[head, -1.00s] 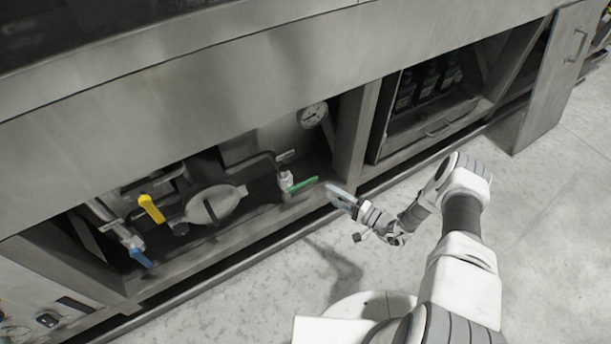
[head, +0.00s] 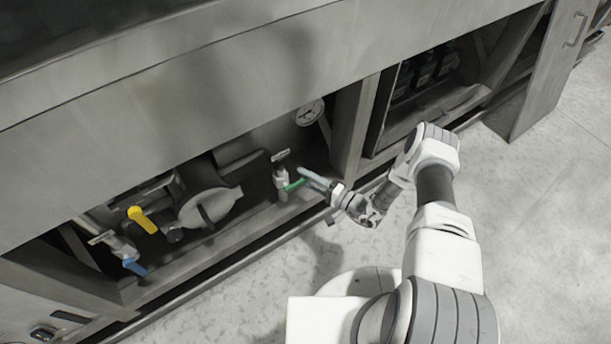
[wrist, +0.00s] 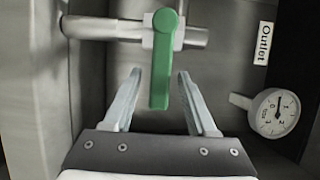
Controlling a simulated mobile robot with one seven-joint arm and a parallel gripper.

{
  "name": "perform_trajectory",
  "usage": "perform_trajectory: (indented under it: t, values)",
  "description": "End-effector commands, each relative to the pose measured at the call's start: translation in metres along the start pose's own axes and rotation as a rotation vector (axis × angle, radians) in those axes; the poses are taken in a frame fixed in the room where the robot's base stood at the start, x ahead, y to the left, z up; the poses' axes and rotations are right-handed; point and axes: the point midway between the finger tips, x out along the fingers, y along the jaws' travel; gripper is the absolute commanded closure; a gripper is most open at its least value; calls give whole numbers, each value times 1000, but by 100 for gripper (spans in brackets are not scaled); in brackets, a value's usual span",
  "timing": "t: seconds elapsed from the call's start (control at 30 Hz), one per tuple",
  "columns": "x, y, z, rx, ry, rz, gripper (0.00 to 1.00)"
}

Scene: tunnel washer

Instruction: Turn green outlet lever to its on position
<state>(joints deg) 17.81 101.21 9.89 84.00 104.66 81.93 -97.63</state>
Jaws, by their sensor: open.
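The green outlet lever (wrist: 162,62) is in the wrist view on a horizontal pipe (wrist: 110,29), left of the "Outlet" label (wrist: 264,43). Its handle lies across the pipe, pointing toward my gripper. My gripper (wrist: 159,80) is open, with one finger on each side of the handle's free end and gaps visible on both sides. In the head view the green lever (head: 294,185) shows at the right of the lower bay, with my gripper (head: 308,176) at its end, partly covering it.
A pressure gauge (wrist: 271,113) is right of the lever. In the head view a yellow lever (head: 142,219), a blue lever (head: 135,267) and a rounded pump body (head: 208,207) are to the left. A frame post (head: 353,125) stands close right of my gripper.

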Motion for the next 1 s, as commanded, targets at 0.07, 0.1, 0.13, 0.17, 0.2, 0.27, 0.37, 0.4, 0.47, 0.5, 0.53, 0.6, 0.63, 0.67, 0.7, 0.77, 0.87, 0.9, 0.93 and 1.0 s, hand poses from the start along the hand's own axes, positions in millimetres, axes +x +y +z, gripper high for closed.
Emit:
perform_trajectory:
  t: [0.07, 0.1, 0.13, 0.17, 0.2, 0.27, 0.37, 0.4, 0.47, 0.5, 0.53, 0.6, 0.63, 0.67, 0.7, 0.77, 0.87, 0.9, 0.93, 1.0]
  values:
    - [0, 0, 0, 0, 0, 0, 43]
    - [0, 0, 0, 0, 0, 0, 43]
    - [0, 0, 0, 0, 0, 0, 43]
    - [0, 0, 0, 0, 0, 0, 43]
    - [0, 0, 0, 0, 0, 0, 43]
    - [0, 0, 0, 0, 0, 0, 50]
    - [0, 0, 0, 0, 0, 0, 68]
    - [0, 0, 0, 0, 0, 0, 75]
    - [0, 0, 0, 0, 0, 0, 86]
    - [0, 0, 0, 0, 0, 0, 93]
    - [0, 0, 0, 0, 0, 0, 98]
    - [0, 0, 0, 0, 0, 0, 100]
    - [0, 0, 0, 0, 0, 0, 100]
    - [0, 0, 0, 0, 0, 0, 100]
    - [0, 0, 0, 0, 0, 0, 100]
    - [0, 0, 0, 0, 0, 0, 100]
    - [0, 0, 0, 0, 0, 0, 100]
    - [0, 0, 0, 0, 0, 0, 100]
    - [0, 0, 0, 0, 0, 0, 100]
    - [0, 0, 0, 0, 0, 0, 100]
